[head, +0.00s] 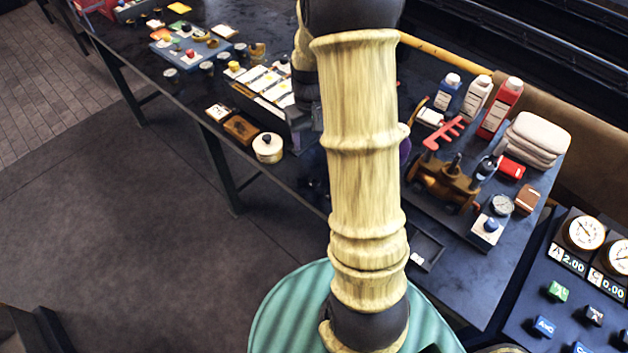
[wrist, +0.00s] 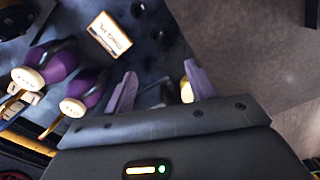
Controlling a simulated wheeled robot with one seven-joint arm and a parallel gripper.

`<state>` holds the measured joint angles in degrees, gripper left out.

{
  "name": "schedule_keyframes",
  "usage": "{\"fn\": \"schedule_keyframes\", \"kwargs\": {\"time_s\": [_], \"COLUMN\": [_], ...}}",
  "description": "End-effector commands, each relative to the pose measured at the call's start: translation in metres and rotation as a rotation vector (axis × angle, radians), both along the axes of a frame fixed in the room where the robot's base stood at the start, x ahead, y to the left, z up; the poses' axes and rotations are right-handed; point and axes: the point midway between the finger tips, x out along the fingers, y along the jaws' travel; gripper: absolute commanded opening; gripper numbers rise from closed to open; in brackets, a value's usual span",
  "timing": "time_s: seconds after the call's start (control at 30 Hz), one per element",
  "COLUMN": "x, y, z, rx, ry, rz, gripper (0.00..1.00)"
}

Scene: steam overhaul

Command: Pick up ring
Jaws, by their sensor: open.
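My gripper (wrist: 160,72) shows in the wrist view with its two fingers apart and nothing held between them. Dark tabletop lies beyond the gap. A small yellowish piece (wrist: 186,92) shows beside the right finger, partly covered by it; I cannot tell whether it is the ring. No ring can be made out for sure in either view. In the head view my arm covers the middle of the bench and hides the gripper's fingers.
Purple-handled tools (wrist: 60,65) and a lettered block (wrist: 109,35) lie left of the fingers. The bench (head: 455,270) carries a brown valve assembly (head: 443,182), bottles (head: 475,98), folded cloths (head: 535,140) and a lidded pot (head: 268,147). A gauge panel (head: 570,290) stands right.

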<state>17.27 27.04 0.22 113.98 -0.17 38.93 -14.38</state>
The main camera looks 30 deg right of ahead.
Motion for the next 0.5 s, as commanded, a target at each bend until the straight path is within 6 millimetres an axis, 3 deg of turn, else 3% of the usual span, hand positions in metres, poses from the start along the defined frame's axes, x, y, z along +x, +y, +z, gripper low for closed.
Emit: {"fn": "schedule_keyframes", "kwargs": {"time_s": [0.33, 0.5], "x": [0.001, 0.000], "y": [-0.001, -0.001], "z": [-0.001, -0.017], "rx": [0.001, 0.002], "ry": [0.002, 0.007], "rz": [0.001, 0.000], "gripper": [0.56, 0.56]}}
